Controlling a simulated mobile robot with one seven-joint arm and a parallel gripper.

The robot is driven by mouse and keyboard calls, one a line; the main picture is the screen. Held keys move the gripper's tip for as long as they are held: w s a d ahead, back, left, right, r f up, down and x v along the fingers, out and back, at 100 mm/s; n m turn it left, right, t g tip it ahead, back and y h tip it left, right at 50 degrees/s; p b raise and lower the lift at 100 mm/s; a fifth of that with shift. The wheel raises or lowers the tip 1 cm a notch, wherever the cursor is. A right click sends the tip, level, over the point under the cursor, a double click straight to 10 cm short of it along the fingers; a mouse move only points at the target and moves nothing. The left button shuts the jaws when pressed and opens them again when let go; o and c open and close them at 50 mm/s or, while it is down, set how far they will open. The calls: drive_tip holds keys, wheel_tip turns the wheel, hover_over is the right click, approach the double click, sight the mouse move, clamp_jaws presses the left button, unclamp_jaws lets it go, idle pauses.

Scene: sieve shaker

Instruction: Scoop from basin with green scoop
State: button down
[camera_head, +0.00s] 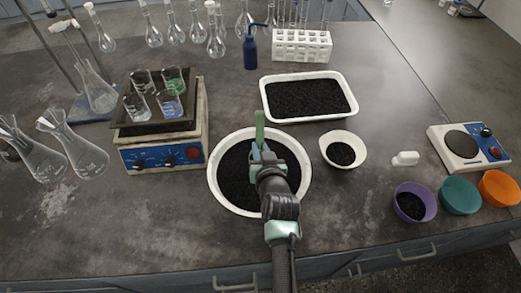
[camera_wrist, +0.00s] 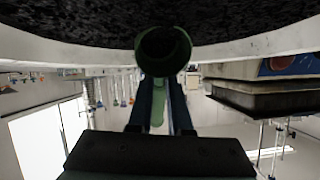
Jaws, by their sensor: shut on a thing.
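The basin (camera_head: 215,183) is a round white bowl of black granules in the middle of the bench. The green scoop (camera_head: 260,126) stands up from my gripper (camera_head: 262,158), which is shut on it over the basin. In the wrist view the scoop's round green end (camera_wrist: 163,50) is right by the basin's white rim (camera_wrist: 232,48) and the dark granules. My gripper's two fingers (camera_wrist: 160,103) flank the green handle there. My arm and gripper hide part of the granules in the head view. I cannot tell whether the scoop holds any granules.
A white tray of black granules (camera_head: 347,80) lies behind. A small white bowl (camera_head: 361,160) is right of the basin. A shaker with beakers (camera_head: 190,153) stands left. Purple (camera_head: 427,215), teal (camera_head: 460,196) and orange (camera_head: 497,188) bowls sit at the right. The front bench is clear.

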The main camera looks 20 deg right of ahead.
drive_tip(key=shift+s+a+f+p, duration=0.3)
drive_tip(key=shift+s+f, duration=0.1)
drive_tip(key=shift+s, duration=0.15)
drive_tip(key=shift+s+a+f+p, duration=0.25)
drive_tip(key=shift+s+f+p, duration=0.1)
drive_tip(key=shift+s, duration=0.2)
drive_tip(key=shift+s+a+p, duration=0.3)
drive_tip(key=shift+s+a, duration=0.05)
drive_tip(key=shift+s, duration=0.4)
drive_tip(key=shift+s+a+p, duration=0.25)
drive_tip(key=shift+s+a, duration=0.05)
drive_tip(key=shift+s, duration=0.45)
drive_tip(key=shift+r+p, duration=0.15)
drive_tip(key=shift+p, duration=0.25)
drive_tip(key=shift+g+y+p, duration=0.3)
drive_tip(key=shift+g+p, duration=0.2)
drive_tip(key=shift+p, duration=0.1)
drive_tip(key=g+p, duration=0.1)
drive_tip(key=p, duration=0.1)
drive_tip(key=shift+w+r+p, duration=0.1)
drive_tip(key=shift+r+p, duration=0.05)
drive_tip(key=shift+p, duration=0.15)
drive_tip(key=shift+g+p, duration=0.3)
drive_tip(key=shift+p, duration=0.3)
